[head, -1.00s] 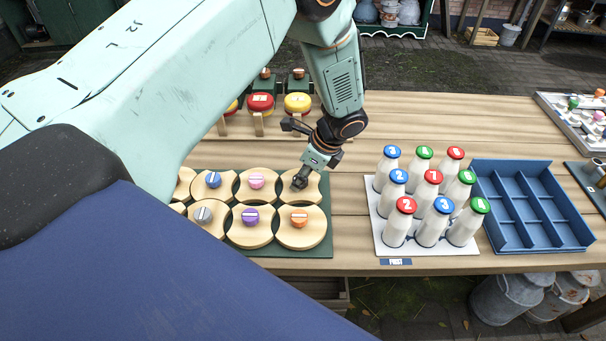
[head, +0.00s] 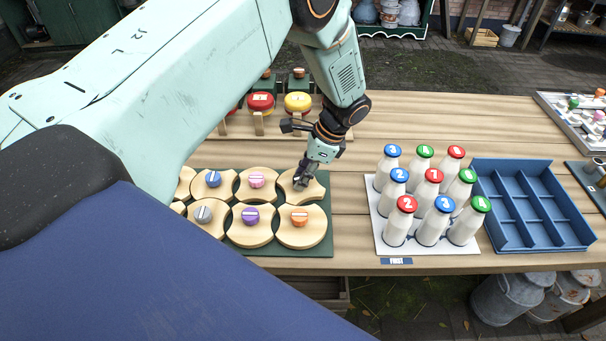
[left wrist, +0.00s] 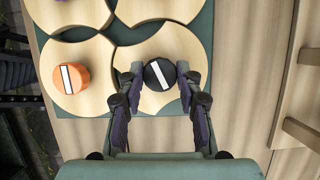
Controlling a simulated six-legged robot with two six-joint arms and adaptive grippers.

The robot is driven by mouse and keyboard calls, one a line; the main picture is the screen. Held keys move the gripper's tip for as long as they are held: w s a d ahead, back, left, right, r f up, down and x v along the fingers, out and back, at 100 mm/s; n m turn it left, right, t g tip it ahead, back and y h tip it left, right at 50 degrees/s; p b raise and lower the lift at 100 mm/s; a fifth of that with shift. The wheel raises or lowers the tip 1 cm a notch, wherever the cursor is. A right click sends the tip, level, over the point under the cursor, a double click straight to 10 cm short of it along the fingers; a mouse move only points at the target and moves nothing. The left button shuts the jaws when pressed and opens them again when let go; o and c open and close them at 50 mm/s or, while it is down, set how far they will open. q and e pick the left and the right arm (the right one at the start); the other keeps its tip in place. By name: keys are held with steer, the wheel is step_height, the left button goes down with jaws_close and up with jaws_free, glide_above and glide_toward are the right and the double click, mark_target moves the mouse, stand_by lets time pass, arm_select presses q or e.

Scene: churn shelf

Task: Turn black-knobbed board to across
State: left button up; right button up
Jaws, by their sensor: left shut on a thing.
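The black-knobbed board (head: 313,191) is a round wooden board with scooped sides at the back right of the green mat (head: 321,242). It also shows in the left wrist view (left wrist: 181,43). Its black knob (left wrist: 158,75) has a white bar, slanted in the left wrist view. My left gripper (left wrist: 158,78) is shut on this knob, one finger on each side. In the head view my left gripper (head: 301,184) comes down onto the board and mostly hides the knob. My right gripper is in neither view.
Boards with orange (head: 299,217), purple (head: 250,216), pink (head: 256,181), blue (head: 213,179) and grey (head: 203,214) knobs lie close beside it. Capped milk bottles (head: 432,228) and a blue divided crate (head: 553,242) stand at right. Red and yellow round things (head: 297,103) stand behind.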

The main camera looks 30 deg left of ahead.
arm_select(q)
steer(key=n, duration=0.2)
steer(key=n+g+b, duration=0.1)
steer(key=shift+w+a+r+n+h, duration=0.15)
steer(key=shift+w+n+h, duration=0.15)
steer(key=shift+n+h, duration=0.1)
steer(key=n+h, duration=0.1)
steer(key=n, duration=0.2)
steer(key=shift+a+n+g+b, duration=0.1)
steer(key=shift+n+g+b, duration=0.2)
steer(key=shift+g, duration=0.1)
steer(key=n+h, duration=0.1)
steer(key=n, duration=0.1)
steer(key=shift+r+n, duration=0.1)
steer(key=shift+n, duration=0.2)
steer(key=shift+w+a+n+h, duration=0.1)
steer(key=shift+n+h, duration=0.7)
steer(key=shift+n, duration=1.1)
steer(key=o, duration=1.1)
steer(key=shift+s, duration=0.25)
steer(key=shift+o, duration=0.2)
